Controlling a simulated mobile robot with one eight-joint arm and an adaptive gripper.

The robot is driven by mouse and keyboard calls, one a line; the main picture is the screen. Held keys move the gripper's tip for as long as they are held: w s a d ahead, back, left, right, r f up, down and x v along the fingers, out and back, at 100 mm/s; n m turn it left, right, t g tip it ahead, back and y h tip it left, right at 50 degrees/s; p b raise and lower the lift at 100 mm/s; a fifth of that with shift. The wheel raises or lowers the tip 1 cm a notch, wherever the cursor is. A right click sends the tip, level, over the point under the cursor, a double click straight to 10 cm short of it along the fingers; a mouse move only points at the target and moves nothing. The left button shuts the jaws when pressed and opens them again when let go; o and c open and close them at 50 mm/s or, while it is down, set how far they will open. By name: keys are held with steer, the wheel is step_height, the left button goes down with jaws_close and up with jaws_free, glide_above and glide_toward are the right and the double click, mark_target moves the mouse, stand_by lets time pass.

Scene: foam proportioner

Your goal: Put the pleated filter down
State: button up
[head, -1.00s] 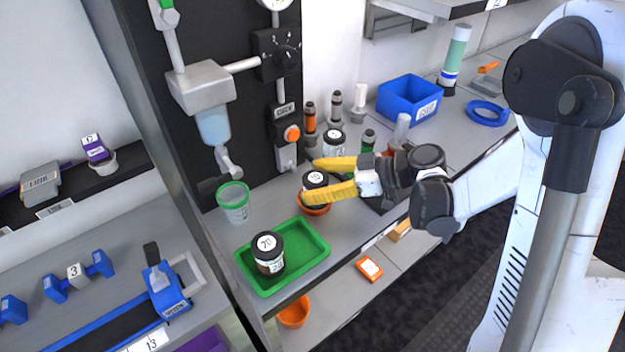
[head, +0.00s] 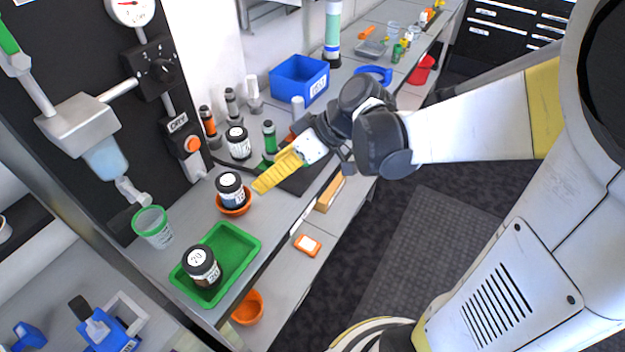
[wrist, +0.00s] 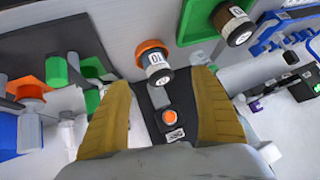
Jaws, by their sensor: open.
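I cannot pick out a pleated filter for sure in either view. A dark-lidded jar marked 10 (head: 230,188) stands upright in a small orange dish (head: 235,211) on the grey bench; the jar (wrist: 157,66) and dish (wrist: 150,46) also show ahead of the fingers in the wrist view. My gripper (head: 263,186) has yellow fingers and is just right of the jar, apart from it. In the wrist view my gripper (wrist: 162,80) is open, fingers spread, with nothing held between them.
A green tray (head: 240,246) with another dark-lidded jar (head: 201,268) stands nearer the front. A green-rimmed cup (head: 153,228) is at left. Several bottles and a white-lidded jar (head: 238,142) stand behind; a blue bin (head: 299,80) is farther back. An orange bowl (head: 248,307) is on the lower shelf.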

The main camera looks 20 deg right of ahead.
steer(key=s+d+r+m+t+h, duration=0.3)
steer(key=s+d+m+h, duration=0.3)
steer(key=s, duration=0.4)
steer(key=shift+s+d+r+m+h, duration=0.2)
steer(key=shift+r+m+h, duration=0.3)
steer(key=shift+m+h, duration=0.5)
steer(key=shift+a, duration=0.1)
stand_by(1.1)
